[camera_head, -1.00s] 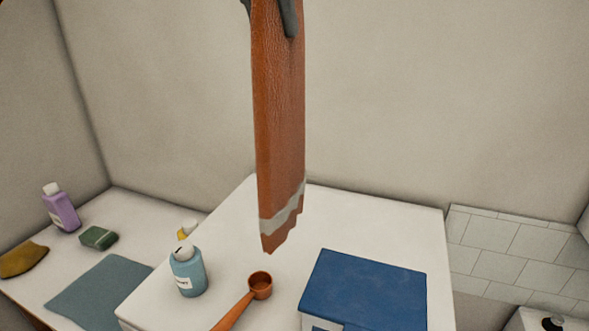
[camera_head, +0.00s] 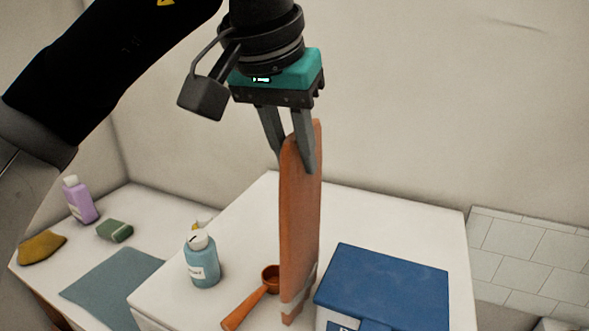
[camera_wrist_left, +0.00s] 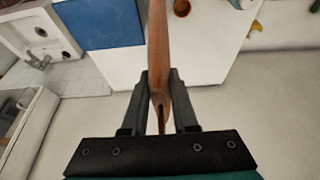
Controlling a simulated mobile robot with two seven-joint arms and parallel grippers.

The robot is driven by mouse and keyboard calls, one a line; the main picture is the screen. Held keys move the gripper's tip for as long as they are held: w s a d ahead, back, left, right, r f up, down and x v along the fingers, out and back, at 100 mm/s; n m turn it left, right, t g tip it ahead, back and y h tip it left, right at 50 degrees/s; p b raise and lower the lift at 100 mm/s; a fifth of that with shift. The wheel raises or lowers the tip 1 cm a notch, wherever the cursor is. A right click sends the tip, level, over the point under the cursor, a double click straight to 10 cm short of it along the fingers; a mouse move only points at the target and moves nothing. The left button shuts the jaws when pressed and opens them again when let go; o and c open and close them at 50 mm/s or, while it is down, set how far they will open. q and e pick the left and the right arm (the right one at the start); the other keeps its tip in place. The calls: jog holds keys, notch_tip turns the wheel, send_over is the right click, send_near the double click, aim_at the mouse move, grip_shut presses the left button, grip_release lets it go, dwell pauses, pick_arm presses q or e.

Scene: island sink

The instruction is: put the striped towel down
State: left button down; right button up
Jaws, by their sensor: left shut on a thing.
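The striped towel (camera_head: 301,215) is orange-brown with a pale stripe near its lower end. It hangs down from my left gripper (camera_head: 296,155), which is shut on its top edge. Its lower end overlaps the white counter between the ladle and the blue box in the head view; I cannot tell whether it touches the top. In the left wrist view the towel (camera_wrist_left: 158,50) shows edge-on between the fingers of the left gripper (camera_wrist_left: 158,85). My right gripper is not in view.
A blue box (camera_head: 385,285) stands right of the towel on the white counter (camera_head: 400,222). An orange ladle (camera_head: 250,304) and a blue bottle (camera_head: 201,262) are left of it. A lower surface holds a purple bottle (camera_head: 80,202), a green sponge (camera_head: 115,231), a yellow cloth (camera_head: 42,249) and a blue-grey mat (camera_head: 110,285).

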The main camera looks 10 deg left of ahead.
aim_at(302, 217)
pick_arm(q)
jog(key=shift+f, duration=1.35)
jog(key=c, duration=0.7)
grip_release()
